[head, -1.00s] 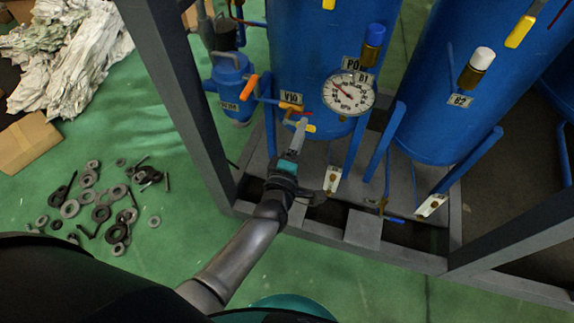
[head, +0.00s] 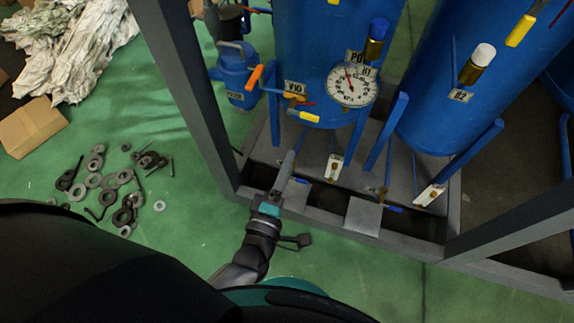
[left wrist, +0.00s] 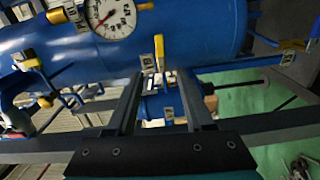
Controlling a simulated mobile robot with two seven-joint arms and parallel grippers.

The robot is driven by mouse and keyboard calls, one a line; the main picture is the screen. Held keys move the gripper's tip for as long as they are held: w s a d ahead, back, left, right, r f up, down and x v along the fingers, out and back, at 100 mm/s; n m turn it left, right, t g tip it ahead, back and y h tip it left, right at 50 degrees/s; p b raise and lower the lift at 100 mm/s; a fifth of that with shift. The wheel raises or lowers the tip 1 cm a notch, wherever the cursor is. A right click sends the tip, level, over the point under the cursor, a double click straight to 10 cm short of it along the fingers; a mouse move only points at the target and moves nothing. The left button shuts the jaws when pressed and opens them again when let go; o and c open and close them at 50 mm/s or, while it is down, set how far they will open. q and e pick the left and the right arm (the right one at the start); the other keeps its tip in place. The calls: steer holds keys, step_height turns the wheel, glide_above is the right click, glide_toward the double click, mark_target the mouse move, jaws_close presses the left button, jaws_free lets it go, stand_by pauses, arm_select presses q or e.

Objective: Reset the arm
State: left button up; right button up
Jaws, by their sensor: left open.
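My left gripper (head: 287,160) is in front of the blue tanks, low and short of the valve with the yellow handle (head: 304,115) by the V10 label. In the left wrist view my gripper (left wrist: 160,78) has its two fingers apart with nothing held between them. The yellow valve handle (left wrist: 160,52) shows beyond the fingertips there, not touched. My right gripper is not in view.
A blue tank (head: 325,50) with a pressure gauge (head: 352,85) stands beside a second blue tank (head: 440,110). A grey frame post (head: 180,90) is left of my gripper. Metal rings and bolts (head: 108,182), a cardboard box (head: 33,127) and cloths (head: 75,40) lie on the green floor.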

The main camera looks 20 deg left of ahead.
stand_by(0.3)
arm_select(q)
steer(key=s+a+f+m+g, duration=0.1)
steer(key=s+f+m+g, duration=0.2)
steer(key=f, duration=0.4)
steer(key=s+a+f+m+g+h, duration=0.1)
steer(key=s+f+m+g, duration=0.1)
steer(key=f+m, duration=0.3)
steer(key=s+a+f+m+g, duration=0.1)
steer(key=s+f+m+g, duration=0.15)
steer(key=f, duration=0.55)
steer(key=s+a+f+m+g+y, duration=0.1)
steer(key=s+a+f+m+g, duration=0.3)
steer(key=s, duration=0.5)
steer(key=s+a+f+m+g+y, duration=0.1)
steer(key=s+a+f+m+g, duration=0.3)
steer(key=s+a+f, duration=0.2)
steer(key=s+f, duration=0.2)
steer(key=s, duration=0.1)
steer(key=shift+f+m, duration=0.25)
steer(key=shift+m, duration=0.1)
stand_by(3.6)
